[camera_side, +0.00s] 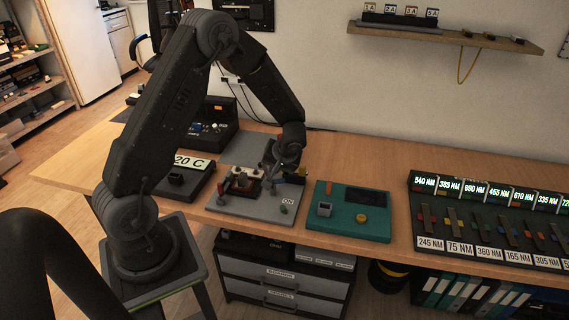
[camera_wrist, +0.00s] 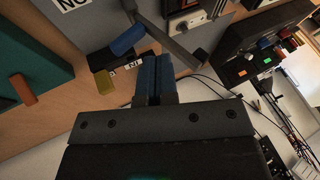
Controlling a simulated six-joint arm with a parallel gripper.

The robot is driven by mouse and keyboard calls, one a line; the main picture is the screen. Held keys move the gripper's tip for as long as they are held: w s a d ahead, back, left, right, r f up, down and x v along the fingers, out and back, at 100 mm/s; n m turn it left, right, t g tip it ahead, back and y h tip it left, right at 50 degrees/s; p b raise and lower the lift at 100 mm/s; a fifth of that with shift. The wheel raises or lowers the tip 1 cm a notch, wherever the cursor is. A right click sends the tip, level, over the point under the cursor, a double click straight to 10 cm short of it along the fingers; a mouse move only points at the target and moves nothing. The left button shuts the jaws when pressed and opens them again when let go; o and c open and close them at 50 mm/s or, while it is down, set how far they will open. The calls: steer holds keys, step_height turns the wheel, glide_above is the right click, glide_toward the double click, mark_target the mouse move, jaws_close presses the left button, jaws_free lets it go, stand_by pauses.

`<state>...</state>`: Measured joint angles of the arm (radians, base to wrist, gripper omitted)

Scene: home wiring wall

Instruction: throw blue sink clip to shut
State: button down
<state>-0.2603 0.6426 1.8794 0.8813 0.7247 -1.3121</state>
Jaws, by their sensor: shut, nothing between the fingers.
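My gripper (camera_wrist: 155,80) is shut and empty, its two blue-faced fingers side by side in the wrist view. In the side view my gripper (camera_side: 277,172) is low over the back right of the grey board (camera_side: 228,204). A blue block (camera_wrist: 128,40), which looks like the blue clip's handle, lies just beyond and left of the fingertips in the wrist view. A small gap seems to show between them; contact is hard to tell. A grey bar (camera_wrist: 168,34) runs close beside it. The clip's position is unclear, and my gripper hides this area in the side view.
A yellow block (camera_wrist: 104,83) is left of my fingers. A green board (camera_side: 340,225) stands right of the grey one, and a black box labelled 20 C (camera_side: 178,182) stands left. A labelled rack (camera_side: 480,225) is farther right. Bare table lies between green board and rack.

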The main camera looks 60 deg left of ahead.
mark_target(265, 166)
steer(key=shift+s+a, duration=0.2)
steer(key=shift+s+a+t+h, duration=0.25)
steer(key=shift+t+h, duration=0.05)
stand_by(0.5)
steer(key=shift+s+a+f+n+t+h, duration=0.15)
steer(key=shift+s+a+n+t+h, duration=0.15)
steer(key=shift+s+a+t+h, duration=0.45)
steer(key=shift+s+a+f, duration=0.9)
steer(key=shift+s+a, duration=0.05)
steer(key=shift+s, duration=0.05)
steer(key=shift+s+a+f, duration=0.3)
steer(key=shift+a+f, duration=0.05)
steer(key=shift+f, duration=0.25)
steer(key=shift+s+a+f, duration=0.3)
steer(key=shift+f, duration=0.3)
steer(key=shift+f, duration=0.1)
